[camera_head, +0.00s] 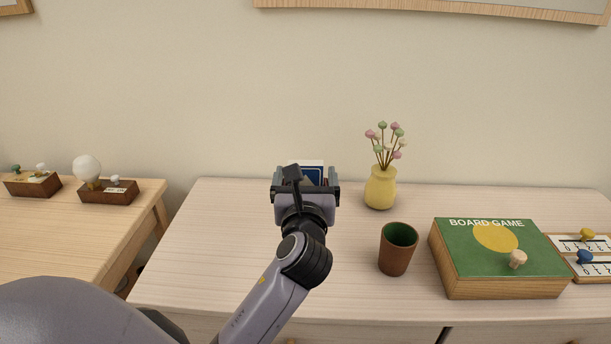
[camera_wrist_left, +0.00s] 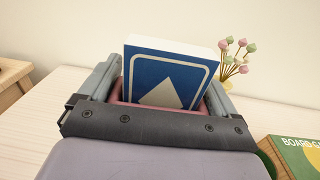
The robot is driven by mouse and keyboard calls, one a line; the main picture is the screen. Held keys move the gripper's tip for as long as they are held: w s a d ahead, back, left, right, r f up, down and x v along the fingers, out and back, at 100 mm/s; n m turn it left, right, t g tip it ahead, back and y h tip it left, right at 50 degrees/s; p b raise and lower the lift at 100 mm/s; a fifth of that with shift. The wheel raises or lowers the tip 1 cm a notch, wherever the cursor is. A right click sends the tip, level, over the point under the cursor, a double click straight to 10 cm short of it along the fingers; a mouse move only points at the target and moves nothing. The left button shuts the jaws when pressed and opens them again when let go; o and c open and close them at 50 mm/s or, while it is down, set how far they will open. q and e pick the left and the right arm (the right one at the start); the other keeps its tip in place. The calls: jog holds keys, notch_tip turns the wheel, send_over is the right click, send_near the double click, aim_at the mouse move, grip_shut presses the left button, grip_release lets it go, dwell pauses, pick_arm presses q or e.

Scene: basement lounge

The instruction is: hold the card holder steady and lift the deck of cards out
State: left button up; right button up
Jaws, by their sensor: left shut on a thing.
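The deck of cards (camera_head: 312,171) is blue with a white border and stands upright at the back of the table. In the left wrist view the deck (camera_wrist_left: 170,72) shows a pale diamond on its face. It sits in the reddish card holder (camera_wrist_left: 117,95), of which only a low edge shows. My left gripper (camera_head: 305,186) is shut on the card holder, with one finger on each side in the left wrist view (camera_wrist_left: 160,88). The gripper body hides most of the holder. My right gripper is in neither view.
A yellow vase (camera_head: 380,188) with flowers stands right of my left gripper. A brown cup (camera_head: 397,250) and a green board game box (camera_head: 480,265) are nearer the front right. The table's left part (camera_head: 210,240) is clear. A wall rises behind.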

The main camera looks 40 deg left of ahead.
pick_arm(q)
notch_tip(320, 180, down, 10)
jog(key=b, duration=0.5)
jog(key=shift+f, duration=0.15)
dwell(2.3)
jog(key=shift+f+b, duration=0.7)
jog(key=shift+f, duration=0.2)
jog(key=shift+f+b, duration=0.3)
jog(key=shift+f, duration=0.2)
jog(key=shift+f+b, duration=0.45)
jog(key=shift+f, duration=0.4)
jog(key=shift+f, duration=0.2)
jog(key=shift+f+b, duration=0.4)
jog(key=shift+f, duration=0.1)
jog(key=shift+f, duration=0.1)
